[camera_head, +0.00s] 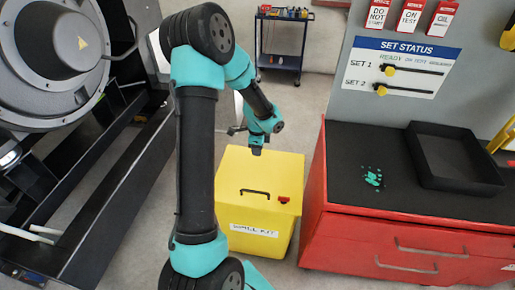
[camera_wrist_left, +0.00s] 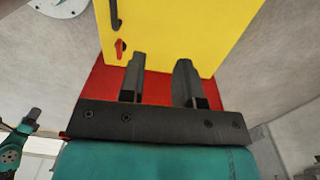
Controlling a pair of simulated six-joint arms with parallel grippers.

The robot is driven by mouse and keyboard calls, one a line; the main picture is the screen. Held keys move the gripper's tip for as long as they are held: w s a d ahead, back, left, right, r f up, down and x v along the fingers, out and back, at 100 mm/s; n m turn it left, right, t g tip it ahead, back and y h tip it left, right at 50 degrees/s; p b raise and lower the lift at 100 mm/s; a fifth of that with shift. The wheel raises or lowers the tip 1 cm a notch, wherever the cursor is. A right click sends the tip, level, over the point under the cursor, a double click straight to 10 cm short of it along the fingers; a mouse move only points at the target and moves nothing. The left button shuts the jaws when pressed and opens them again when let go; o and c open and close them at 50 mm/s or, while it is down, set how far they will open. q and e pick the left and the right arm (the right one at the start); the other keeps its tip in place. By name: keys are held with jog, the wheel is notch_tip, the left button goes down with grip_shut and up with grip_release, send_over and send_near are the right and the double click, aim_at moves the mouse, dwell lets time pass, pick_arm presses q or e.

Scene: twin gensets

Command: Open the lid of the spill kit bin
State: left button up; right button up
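The yellow spill kit bin (camera_head: 258,212) stands on the floor in the middle of the head view, its lid (camera_head: 240,172) shut. A black bar handle (camera_head: 255,193) and a red latch (camera_head: 283,200) are on the lid near its front edge. In the left wrist view the lid (camera_wrist_left: 185,30), handle (camera_wrist_left: 116,14) and latch (camera_wrist_left: 120,47) show beyond the fingers. My left gripper (camera_head: 257,147) is over the lid's far side, apart from the handle. Its fingers (camera_wrist_left: 160,62) are spread with nothing between them. My right gripper is not in view.
A red cabinet (camera_head: 400,245) with a black top and an open black tray (camera_head: 455,160) stands close right of the bin. A large grey genset (camera_head: 60,60) on a black frame is at left. A dark cart (camera_head: 281,45) stands behind. Grey floor lies between.

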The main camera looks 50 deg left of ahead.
pick_arm(q)
grip_shut()
dwell(1.1)
jog(key=shift+o, duration=1.1)
grip_release()
notch_tip(320, 180, up, 17)
jog(key=shift+w+a+r, duration=0.15)
jog(key=shift+w+r, duration=0.05)
